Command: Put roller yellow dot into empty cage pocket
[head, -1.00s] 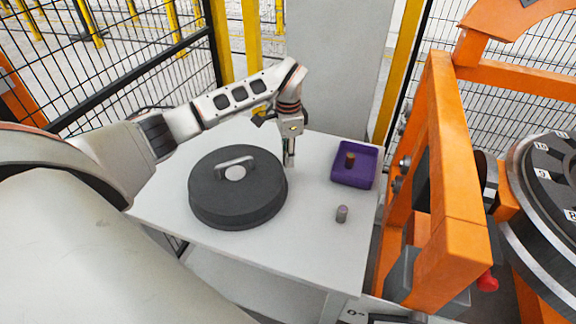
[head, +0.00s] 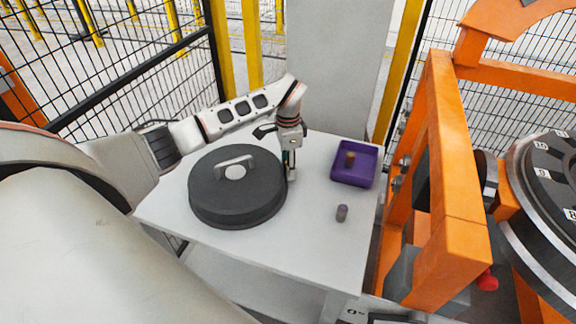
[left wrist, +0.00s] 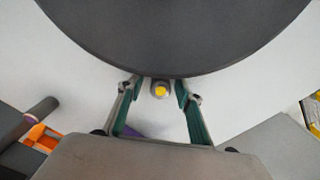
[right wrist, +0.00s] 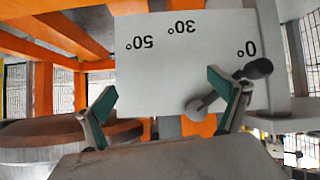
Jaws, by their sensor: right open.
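The roller with the yellow dot (left wrist: 160,90) stands upright beside the round dark lid (left wrist: 180,35), its dotted end facing the left wrist camera. My left gripper (left wrist: 159,92) is open, with a finger on each side of the roller and visible gaps. In the head view my left gripper (head: 291,176) points down at the right edge of the dark lid (head: 236,190), largely hiding the roller. My right gripper (right wrist: 170,95) is open and empty before a white plate with angle marks. I cannot make out an empty cage pocket in any view.
A purple tray (head: 353,178) holds a brown-orange piece (head: 350,158). A grey roller with a purplish top (head: 341,213) stands on the white table (head: 270,245). An orange frame (head: 450,170) and a dark labelled ring (head: 555,165) rise at the right. The table's front is clear.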

